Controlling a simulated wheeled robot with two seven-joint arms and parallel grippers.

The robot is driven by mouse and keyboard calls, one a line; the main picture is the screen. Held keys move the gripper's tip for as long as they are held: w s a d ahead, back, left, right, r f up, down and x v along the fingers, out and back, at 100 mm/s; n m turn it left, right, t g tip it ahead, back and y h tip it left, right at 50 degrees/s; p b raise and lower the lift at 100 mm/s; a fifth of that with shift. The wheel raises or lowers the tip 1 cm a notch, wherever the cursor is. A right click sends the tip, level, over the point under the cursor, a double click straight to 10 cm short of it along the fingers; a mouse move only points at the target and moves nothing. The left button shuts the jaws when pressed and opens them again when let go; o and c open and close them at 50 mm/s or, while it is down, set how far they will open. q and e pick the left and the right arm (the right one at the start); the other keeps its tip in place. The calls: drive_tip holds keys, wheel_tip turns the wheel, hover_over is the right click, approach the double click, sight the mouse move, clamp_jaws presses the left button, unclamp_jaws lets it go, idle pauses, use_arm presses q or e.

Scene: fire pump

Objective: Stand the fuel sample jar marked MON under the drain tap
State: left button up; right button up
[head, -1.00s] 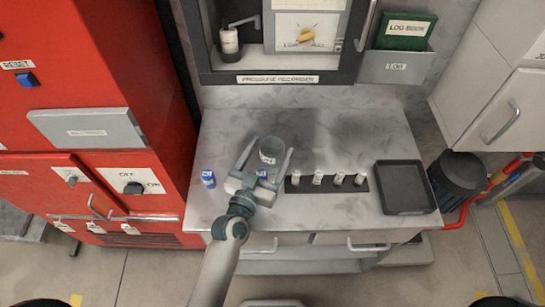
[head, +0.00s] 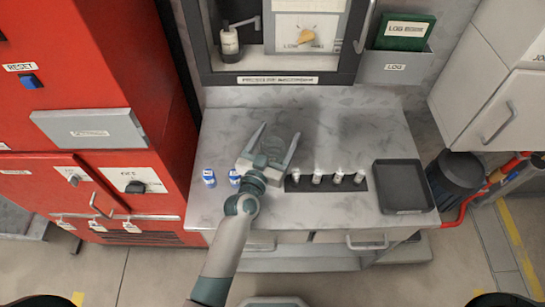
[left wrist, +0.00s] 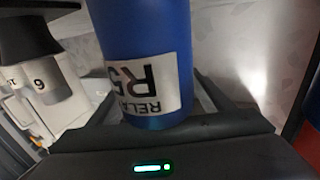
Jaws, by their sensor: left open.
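My right gripper is not in view. I cannot pick out a drain tap for certain.
Two small blue cylinders (head: 209,178) stand left of my left wrist. A black rack (head: 327,184) with several white-topped cylinders is to the right, then an empty dark tray (head: 404,188). A red cabinet (head: 80,60) borders the left. The back middle worktop (head: 340,120) is clear.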

use_arm(q)
drive_tip(key=shift+c, duration=0.6)
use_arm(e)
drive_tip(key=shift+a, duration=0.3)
use_arm(q)
drive_tip(key=c, duration=1.6)
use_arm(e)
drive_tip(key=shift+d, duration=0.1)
use_arm(q)
drive_tip(key=shift+r, duration=0.15)
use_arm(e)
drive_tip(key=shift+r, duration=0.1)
